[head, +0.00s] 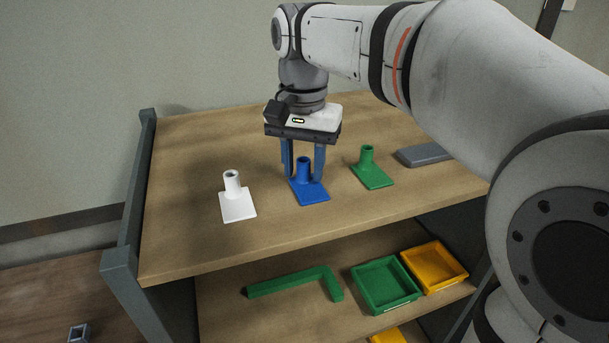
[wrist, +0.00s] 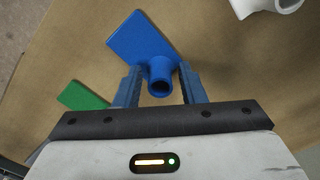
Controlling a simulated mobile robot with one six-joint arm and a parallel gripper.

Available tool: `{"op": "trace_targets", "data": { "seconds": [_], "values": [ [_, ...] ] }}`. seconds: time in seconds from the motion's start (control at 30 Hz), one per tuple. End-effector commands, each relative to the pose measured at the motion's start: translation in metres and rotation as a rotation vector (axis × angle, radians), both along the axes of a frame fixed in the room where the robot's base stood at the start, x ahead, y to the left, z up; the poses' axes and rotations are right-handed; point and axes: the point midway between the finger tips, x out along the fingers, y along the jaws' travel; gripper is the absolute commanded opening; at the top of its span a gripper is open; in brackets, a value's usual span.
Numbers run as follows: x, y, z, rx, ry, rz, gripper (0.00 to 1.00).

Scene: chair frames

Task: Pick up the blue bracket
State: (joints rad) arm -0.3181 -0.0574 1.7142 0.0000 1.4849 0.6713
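The blue bracket (head: 308,190) stands on the wooden tabletop, its flat plate down and its round tube upright. It also shows in the wrist view (wrist: 143,38), with the open end of its tube facing the camera. My gripper (head: 303,177) points down over it, with one finger on each side of the tube. In the wrist view my gripper (wrist: 158,85) has its fingers apart, with a visible gap between each finger and the tube. The fingertips reach down near the plate; I cannot tell whether they touch it.
A white bracket (head: 238,204) stands to the left and a green bracket (head: 371,174) to the right. A grey flat block (head: 424,155) lies farther right. The shelf below holds a green L-shaped piece (head: 295,281), a green bin (head: 410,293) and a yellow bin (head: 462,277).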

Motion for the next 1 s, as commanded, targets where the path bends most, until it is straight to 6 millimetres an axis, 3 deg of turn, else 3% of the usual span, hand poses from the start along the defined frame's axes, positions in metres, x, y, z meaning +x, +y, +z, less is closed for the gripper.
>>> {"op": "trace_targets", "data": {
  "seconds": [0.43, 0.77, 1.0],
  "values": [
    [0.0, 0.001, 0.0, 0.0, 0.0, 0.001, 0.0],
    [0.0, 0.001, 0.003, 0.001, -0.001, 0.002, 0.0],
    [0.001, 0.001, 0.032, 0.001, -0.005, 0.002, 0.0]
  ]
}}
